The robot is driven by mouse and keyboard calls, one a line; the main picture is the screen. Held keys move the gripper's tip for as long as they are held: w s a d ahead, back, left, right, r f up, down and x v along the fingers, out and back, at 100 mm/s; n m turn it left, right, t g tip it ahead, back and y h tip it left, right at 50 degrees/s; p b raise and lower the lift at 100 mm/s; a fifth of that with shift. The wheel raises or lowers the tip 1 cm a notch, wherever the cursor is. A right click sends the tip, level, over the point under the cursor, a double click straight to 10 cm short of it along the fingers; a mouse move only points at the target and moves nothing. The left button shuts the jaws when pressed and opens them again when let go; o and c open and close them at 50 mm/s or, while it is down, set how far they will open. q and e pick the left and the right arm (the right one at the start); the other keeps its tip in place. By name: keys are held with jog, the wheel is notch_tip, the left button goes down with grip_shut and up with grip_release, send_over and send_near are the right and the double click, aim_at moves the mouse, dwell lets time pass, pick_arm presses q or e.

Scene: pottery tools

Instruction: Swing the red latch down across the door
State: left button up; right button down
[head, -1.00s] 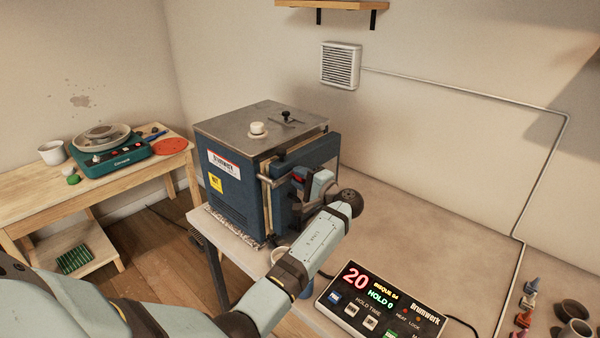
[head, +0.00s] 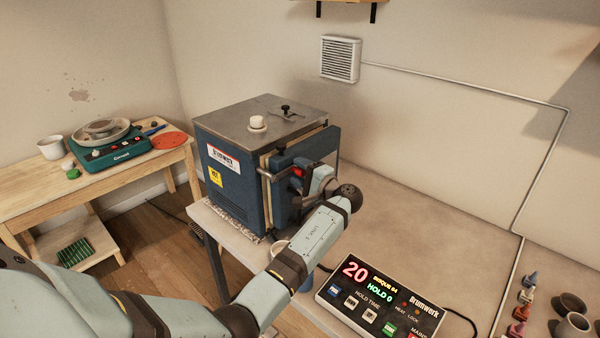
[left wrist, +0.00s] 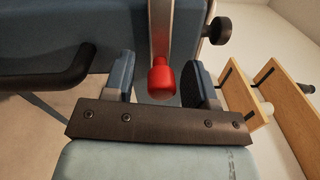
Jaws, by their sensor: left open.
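The blue kiln (head: 232,190) stands on the bench with its door (head: 329,148) at the right side, against the body or nearly so. The red latch (head: 298,172) shows as a small red end at the door's face, partly hidden by my gripper. In the left wrist view, its red knob (left wrist: 162,80) sits on a grey metal bar, between my fingers. My left gripper (left wrist: 164,82) is open, with one finger on each side of the knob. My left gripper (head: 302,182) reaches the door from the front in the head view.
A control box (head: 380,298) with a lit display lies on the bench in front of the kiln, near my forearm. Small pots (head: 572,325) stand at the far right. The bench right of the kiln is mostly clear. A side table (head: 110,180) stands left.

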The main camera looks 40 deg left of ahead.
pick_arm(q)
jog(key=shift+d+f, duration=0.1)
jog(key=shift+d, duration=0.35)
jog(key=s+d+b, duration=0.1)
jog(key=d+b, duration=0.2)
jog(key=d, duration=1)
jog(key=shift+f+b, duration=0.2)
jog(key=shift+b, duration=0.1)
jog(key=shift+s, duration=0.1)
